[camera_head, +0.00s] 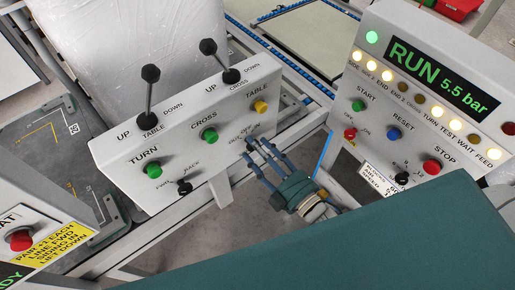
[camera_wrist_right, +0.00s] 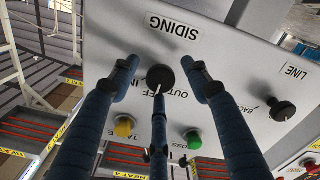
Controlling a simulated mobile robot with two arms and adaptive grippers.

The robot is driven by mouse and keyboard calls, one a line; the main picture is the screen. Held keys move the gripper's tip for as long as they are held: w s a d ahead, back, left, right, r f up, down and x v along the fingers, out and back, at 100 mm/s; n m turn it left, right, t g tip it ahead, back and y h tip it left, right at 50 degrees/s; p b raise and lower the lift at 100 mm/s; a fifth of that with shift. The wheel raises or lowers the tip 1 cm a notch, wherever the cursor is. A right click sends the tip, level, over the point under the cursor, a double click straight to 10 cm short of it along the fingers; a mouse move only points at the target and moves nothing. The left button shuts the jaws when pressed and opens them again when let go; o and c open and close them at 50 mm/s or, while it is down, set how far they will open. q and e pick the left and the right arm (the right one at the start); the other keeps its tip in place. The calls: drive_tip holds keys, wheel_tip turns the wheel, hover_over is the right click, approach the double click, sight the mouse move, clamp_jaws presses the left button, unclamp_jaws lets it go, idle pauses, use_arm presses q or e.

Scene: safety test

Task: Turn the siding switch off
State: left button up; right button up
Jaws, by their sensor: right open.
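The siding switch is a round black knob (camera_wrist_right: 160,78) under the upside-down SIDING label in the right wrist view. A pale pointer mark shows on its lower edge in that view, near the OUT, OFF and IN lettering; I cannot tell its exact setting. My right gripper (camera_head: 262,150) is open at the grey control box (camera_head: 131,158) in the head view, beside its right part. In the right wrist view its dark fingers stand around the knob, one to each side and one below; contact cannot be told. My left gripper is not in view.
Close by are a yellow button (camera_wrist_right: 124,126), a green button (camera_wrist_right: 193,139) and the LINE knob (camera_wrist_right: 282,111). Two black-knobbed levers rise from the box; one is the left lever (camera_head: 150,90). A RUN panel (camera_head: 435,85) with several buttons stands at right.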

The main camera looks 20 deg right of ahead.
drive_tip(key=v, duration=1.1)
drive_tip(key=shift+s, duration=0.4)
drive_tip(key=shift+d, duration=0.1)
drive_tip(key=s+d+f+m+g+h, duration=0.2)
drive_tip(key=f, duration=0.8)
drive_tip(key=s+d+f+m+g+h, duration=0.1)
drive_tip(key=f+m+g, duration=0.1)
drive_tip(key=f, duration=0.8)
drive_tip(key=s+d+f+m+g+h, duration=0.2)
drive_tip(key=f+g, duration=0.1)
drive_tip(key=f, duration=0.7)
drive_tip(key=s+f+m+g+h, duration=0.1)
drive_tip(key=s+f+m+g, duration=0.3)
drive_tip(key=s+f+g, duration=0.5)
drive_tip(key=s+d+f, duration=0.1)
drive_tip(key=s+f, duration=1)
drive_tip(key=s, duration=0.1)
drive_tip(key=shift+m, duration=0.3)
drive_tip(key=shift+f, duration=0.1)
drive_tip(key=shift+c, duration=0.2)
